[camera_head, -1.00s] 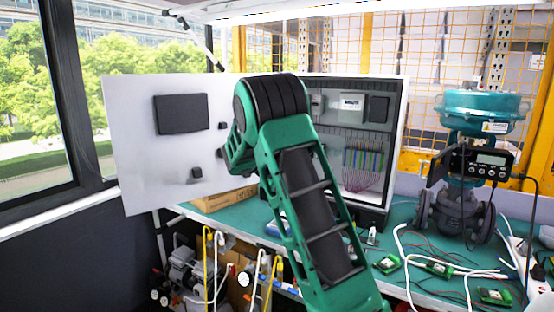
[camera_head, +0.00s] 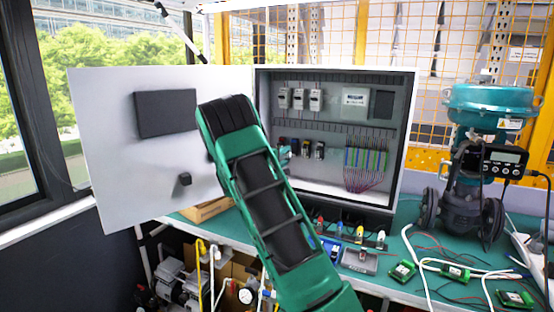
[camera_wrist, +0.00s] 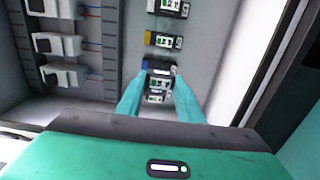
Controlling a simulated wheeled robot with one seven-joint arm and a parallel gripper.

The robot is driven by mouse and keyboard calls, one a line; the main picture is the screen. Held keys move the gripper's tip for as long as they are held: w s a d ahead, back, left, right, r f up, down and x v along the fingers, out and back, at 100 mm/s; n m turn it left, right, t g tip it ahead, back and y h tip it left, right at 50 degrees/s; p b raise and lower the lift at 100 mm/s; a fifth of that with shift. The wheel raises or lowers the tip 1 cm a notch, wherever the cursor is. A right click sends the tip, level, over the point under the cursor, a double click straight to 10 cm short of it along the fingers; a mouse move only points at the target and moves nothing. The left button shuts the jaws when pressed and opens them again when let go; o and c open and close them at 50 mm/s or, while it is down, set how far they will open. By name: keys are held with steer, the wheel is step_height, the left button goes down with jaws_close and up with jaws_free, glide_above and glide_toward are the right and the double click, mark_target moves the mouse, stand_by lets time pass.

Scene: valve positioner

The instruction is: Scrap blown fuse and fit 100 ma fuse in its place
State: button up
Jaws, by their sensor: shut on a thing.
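An open grey cabinet (camera_head: 335,190) holds a row of dark fuse holders (camera_head: 306,149) on its lower rail. In the wrist view, the row (camera_wrist: 163,40) runs from the top toward my gripper, with yellow and blue marks on some of them. My gripper (camera_wrist: 157,98) is shut on a dark fuse piece (camera_wrist: 157,84) at the near end of the row. I cannot tell whether that piece is seated or free. On the bench before the cabinet, several small coloured pieces stand upright, among them a red one (camera_head: 320,223), a yellow one (camera_head: 360,232) and a white one (camera_head: 381,237).
White breakers (camera_head: 299,98) sit on the upper rail, and wiring terminals (camera_head: 365,160) to the right. The cabinet door (camera_head: 115,150) stands open left. A blue tray (camera_head: 330,248) and grey tray (camera_head: 360,260) lie on the bench. The valve (camera_head: 475,165) and loose boards (camera_head: 455,273) occupy the right.

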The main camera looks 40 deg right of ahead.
mark_target(293, 148)
steer(key=w+x, duration=0.1)
steer(key=x, duration=0.5)
steer(key=shift+a, duration=0.15)
stand_by(0.3)
steer(key=shift+w+d, duration=0.1)
steer(key=shift+d, duration=0.15)
stand_by(1.4)
steer(key=shift+w+d+r, duration=0.1)
steer(key=shift+w+d, duration=0.05)
steer(key=shift+d, duration=0.25)
stand_by(1.1)
steer(key=o, duration=1.4)
steer(key=shift+o, duration=0.2)
